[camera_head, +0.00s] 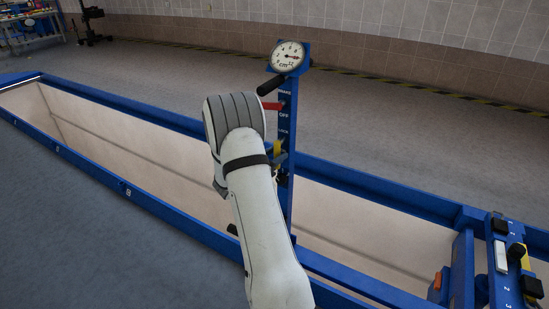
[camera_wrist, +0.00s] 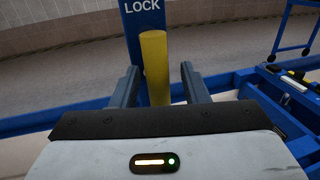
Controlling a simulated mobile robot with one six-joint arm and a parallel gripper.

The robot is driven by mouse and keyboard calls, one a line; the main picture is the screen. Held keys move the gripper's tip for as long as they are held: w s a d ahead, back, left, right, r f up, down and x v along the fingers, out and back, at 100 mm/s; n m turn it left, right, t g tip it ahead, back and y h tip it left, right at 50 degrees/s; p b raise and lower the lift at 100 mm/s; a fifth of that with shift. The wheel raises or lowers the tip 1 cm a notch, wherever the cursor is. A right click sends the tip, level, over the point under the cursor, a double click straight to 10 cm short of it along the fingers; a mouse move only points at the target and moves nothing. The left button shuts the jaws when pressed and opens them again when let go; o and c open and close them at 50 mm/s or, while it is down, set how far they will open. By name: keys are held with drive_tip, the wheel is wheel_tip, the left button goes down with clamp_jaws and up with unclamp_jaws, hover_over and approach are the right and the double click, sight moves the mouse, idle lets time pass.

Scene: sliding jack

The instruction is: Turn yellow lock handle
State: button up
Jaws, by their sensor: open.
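The yellow lock handle (camera_wrist: 155,66) stands upright in the wrist view, just below the white word LOCK on the blue post (camera_wrist: 134,40). My gripper (camera_wrist: 160,82) is open. Its two dark fingers show on either side of the handle's lower part, with a gap on each side. Whether the handle is fully between the fingertips in depth I cannot tell. In the head view a small piece of the yellow handle (camera_head: 277,148) shows beside my arm, which hides the rest and most of my gripper.
A round dial gauge (camera_head: 288,56) tops the post, with a black-gripped lever (camera_head: 270,86) and a red lever (camera_head: 272,106) below it. Blue rails (camera_head: 375,186) frame a long pit (camera_head: 110,142). A control unit with switches (camera_head: 501,256) stands at the right.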

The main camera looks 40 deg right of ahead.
drive_tip(key=shift+w+d, duration=0.1)
drive_tip(key=shift+d, duration=0.55)
clamp_jaws()
